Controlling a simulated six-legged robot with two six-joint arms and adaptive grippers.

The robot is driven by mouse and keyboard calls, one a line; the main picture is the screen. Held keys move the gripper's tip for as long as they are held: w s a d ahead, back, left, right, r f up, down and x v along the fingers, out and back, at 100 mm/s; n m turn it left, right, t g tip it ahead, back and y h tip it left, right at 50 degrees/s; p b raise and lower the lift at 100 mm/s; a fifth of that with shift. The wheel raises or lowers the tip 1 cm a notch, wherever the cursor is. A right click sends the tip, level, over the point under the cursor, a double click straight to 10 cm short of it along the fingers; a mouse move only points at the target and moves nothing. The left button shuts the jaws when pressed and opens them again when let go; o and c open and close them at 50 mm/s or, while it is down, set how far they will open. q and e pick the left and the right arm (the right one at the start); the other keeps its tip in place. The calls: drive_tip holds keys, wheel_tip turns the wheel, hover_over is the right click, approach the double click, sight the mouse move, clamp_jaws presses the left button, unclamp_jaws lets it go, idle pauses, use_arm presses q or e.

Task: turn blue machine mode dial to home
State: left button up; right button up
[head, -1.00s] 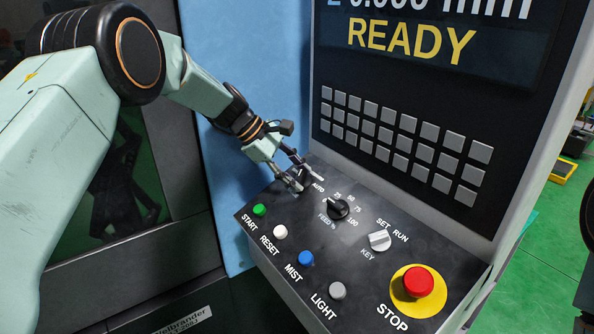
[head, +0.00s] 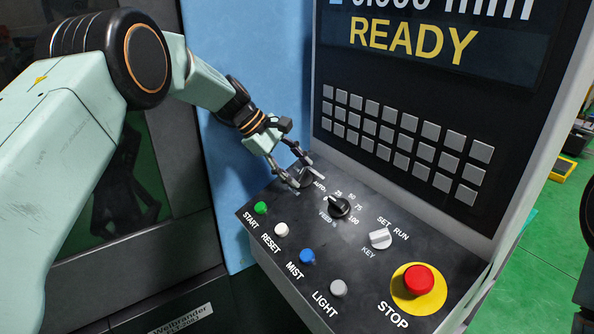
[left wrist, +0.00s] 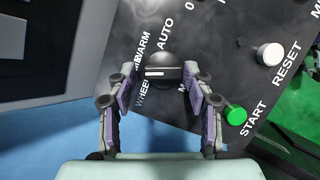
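The mode dial (left wrist: 160,68) is a black knob with a white mark, near the AUTO and WHEEL labels on the console's far left corner. In the left wrist view its white mark lies toward the left, on the WHEEL side. My left gripper (left wrist: 161,74) is open, with one finger on each side of the dial and gaps visible between. In the head view the left gripper (head: 302,174) is at the dial (head: 306,181), which is partly hidden by the fingers. Some dial labels are covered by the fingers. My right gripper is not in view.
The black sloped console (head: 360,268) also bears a feed dial (head: 339,206), a key switch (head: 380,238), a green start button (head: 261,208), several other buttons and a red stop button (head: 418,281). A keypad and the READY screen (head: 413,40) rise behind it.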

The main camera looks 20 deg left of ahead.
use_arm(q)
drive_tip(key=shift+o, duration=0.9)
drive_tip(key=shift+s+f, duration=0.1)
drive_tip(key=shift+s, duration=0.05)
drive_tip(key=shift+d, duration=0.1)
drive_tip(key=shift+r, duration=0.25)
drive_tip(key=v, duration=0.7)
drive_tip(key=shift+f, duration=0.1)
